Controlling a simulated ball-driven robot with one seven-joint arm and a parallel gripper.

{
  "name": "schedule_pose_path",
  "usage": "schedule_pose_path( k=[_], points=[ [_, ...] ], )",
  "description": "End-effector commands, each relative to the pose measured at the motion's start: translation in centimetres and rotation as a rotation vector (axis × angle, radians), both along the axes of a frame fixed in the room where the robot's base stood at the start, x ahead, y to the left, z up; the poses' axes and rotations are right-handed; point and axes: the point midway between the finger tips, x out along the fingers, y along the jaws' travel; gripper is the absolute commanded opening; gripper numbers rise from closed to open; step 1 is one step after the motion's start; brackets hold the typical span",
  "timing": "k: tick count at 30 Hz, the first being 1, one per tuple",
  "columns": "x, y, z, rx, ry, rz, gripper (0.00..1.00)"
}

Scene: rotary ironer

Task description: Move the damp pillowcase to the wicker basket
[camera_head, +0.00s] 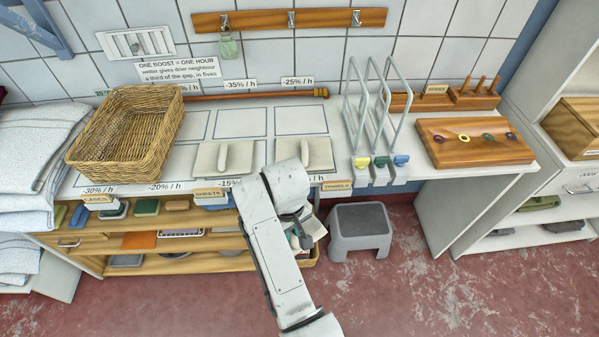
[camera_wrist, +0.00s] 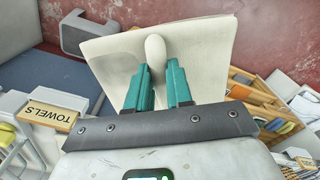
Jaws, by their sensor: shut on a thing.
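My gripper (camera_wrist: 158,72) has two teal fingers shut on the raised knob of a flat cream square piece (camera_wrist: 207,50) in the wrist view. No label on this piece shows whether it is the damp pillowcase. In the head view my arm hides most of my gripper, which is low in front of the counter, left of the grey step stool. The wicker basket (camera_head: 108,170) stands on the counter at the left and looks empty. Two similar cream pieces (camera_head: 217,158) (camera_head: 304,153) lie on the counter right of the basket.
Folded white linen (camera_head: 35,150) is stacked left of the basket. Wire racks (camera_head: 371,115) and a wooden board with coloured rings (camera_head: 470,143) stand right. Outlined squares behind the cream pieces are bare. A grey step stool (camera_head: 360,222) is on the floor.

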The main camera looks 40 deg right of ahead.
Motion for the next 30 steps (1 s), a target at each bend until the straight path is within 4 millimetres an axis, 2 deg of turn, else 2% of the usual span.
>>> schedule_pose_path(
  k=[5,14,23,30],
  points=[
    [-0.4,1.7,-2.1,-0.002,0.000,0.049,0.00],
    [0.4,1.4,-1.5,0.001,-0.020,0.028,0.00],
    [-0.2,1.8,-1.8,0.005,-0.003,0.037,0.00],
    [-0.3,1.5,-6.0,-0.001,0.000,0.041,0.00]
  ],
)
